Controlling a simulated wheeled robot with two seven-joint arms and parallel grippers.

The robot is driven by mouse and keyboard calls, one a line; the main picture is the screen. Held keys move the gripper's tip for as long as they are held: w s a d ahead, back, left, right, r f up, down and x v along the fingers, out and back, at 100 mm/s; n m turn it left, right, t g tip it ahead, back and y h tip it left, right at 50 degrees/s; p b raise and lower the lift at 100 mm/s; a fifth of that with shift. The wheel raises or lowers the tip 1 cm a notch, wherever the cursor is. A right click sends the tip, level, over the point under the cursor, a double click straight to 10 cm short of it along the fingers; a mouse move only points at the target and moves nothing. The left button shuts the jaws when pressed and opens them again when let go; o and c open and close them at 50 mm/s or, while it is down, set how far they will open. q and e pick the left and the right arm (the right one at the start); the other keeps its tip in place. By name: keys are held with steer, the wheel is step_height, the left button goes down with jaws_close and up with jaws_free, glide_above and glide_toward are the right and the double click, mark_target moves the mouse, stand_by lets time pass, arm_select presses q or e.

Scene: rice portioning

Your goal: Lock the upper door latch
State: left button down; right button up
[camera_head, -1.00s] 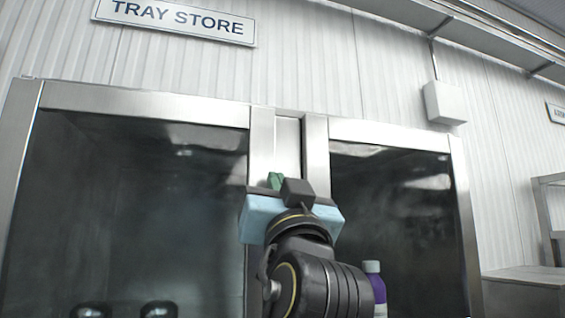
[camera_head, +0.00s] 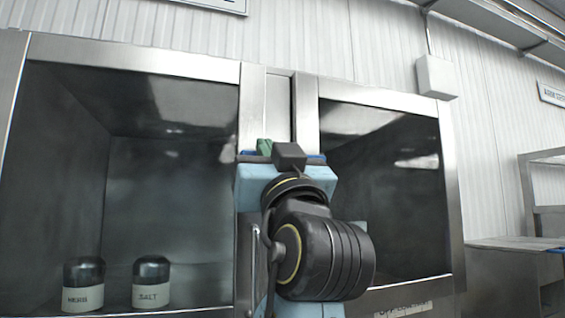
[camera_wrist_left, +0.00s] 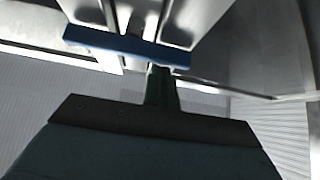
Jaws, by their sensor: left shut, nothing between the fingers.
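The upper door latch shows as a blue bar (camera_wrist_left: 125,45) in the left wrist view, lying across the metal where the door frames meet. In the head view its blue ends (camera_head: 316,157) show on both sides of my left gripper, roughly level; its middle is hidden. My left gripper (camera_head: 265,147) is shut and empty in front of the door gap, its green fingers pointing up. In the left wrist view the shut fingers (camera_wrist_left: 160,88) end close to the bar; I cannot tell whether they touch it. My right gripper is not in view.
The left glass door (camera_head: 150,190) and right glass door (camera_head: 390,190) flank the gap. Two dark-lidded jars (camera_head: 151,283) stand behind the left glass. A vertical handle (camera_head: 254,265) is beside my arm. A metal bench (camera_head: 508,270) stands at the right.

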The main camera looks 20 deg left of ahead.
arm_select(q)
steer(key=shift+w+a+f, duration=0.1)
steer(key=shift+f, duration=0.15)
step_height(320, 180, up, 5)
steer(key=p, duration=0.3)
steer(key=b+v, duration=0.5)
steer(key=v, duration=0.5)
steer(key=shift+s+f, duration=0.2)
steer(key=shift+f, duration=0.1)
